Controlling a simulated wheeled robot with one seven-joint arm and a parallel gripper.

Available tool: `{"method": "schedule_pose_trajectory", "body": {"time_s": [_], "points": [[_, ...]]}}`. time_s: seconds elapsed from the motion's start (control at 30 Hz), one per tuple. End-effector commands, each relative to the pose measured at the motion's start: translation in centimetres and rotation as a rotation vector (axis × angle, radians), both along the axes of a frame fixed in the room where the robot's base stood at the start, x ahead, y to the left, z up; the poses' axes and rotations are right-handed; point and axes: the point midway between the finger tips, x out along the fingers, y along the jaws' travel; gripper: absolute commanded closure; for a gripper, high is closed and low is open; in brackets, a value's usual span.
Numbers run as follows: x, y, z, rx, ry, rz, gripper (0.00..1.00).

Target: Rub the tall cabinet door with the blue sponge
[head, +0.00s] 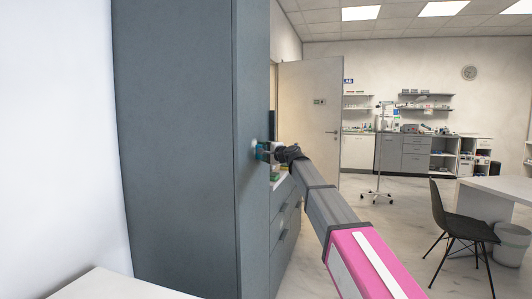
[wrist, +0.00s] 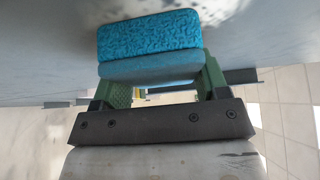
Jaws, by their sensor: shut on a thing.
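My gripper (head: 266,151) is shut on the blue sponge (wrist: 148,37), which sits between its two green fingers in the wrist view. In the head view my arm reaches forward to the narrow right-hand face of the tall grey cabinet (head: 175,140). The gripper end is at that face, about mid-height, beside a small pale round spot. The sponge's far side lies against or very close to a grey surface in the wrist view; I cannot tell if it is pressed on it. The sponge is mostly hidden by the gripper in the head view.
A low grey drawer unit (head: 285,222) stands just beyond the cabinet. A white surface (head: 105,287) is at the front left. A black chair (head: 455,220) and white desk (head: 505,188) are at the right. An IV stand (head: 380,160) stands farther back. The floor between is clear.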

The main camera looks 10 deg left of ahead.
Motion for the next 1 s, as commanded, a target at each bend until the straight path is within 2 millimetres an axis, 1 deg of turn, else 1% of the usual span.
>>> {"method": "schedule_pose_trajectory", "body": {"time_s": [0.03, 0.2, 0.53, 0.9, 1.0], "points": [[-0.6, 0.0, 0.0, 0.0, 0.0, 0.001, 0.51], [-2.0, 0.2, 0.0, -0.001, -0.001, 0.002, 0.51], [-3.1, 0.4, 0.0, 0.001, 0.001, 0.002, 0.51], [-5.9, 0.5, -0.1, 0.0, 0.0, 0.002, 0.51], [-6.3, 0.5, -0.1, 0.0, 0.0, 0.002, 0.51]]}}
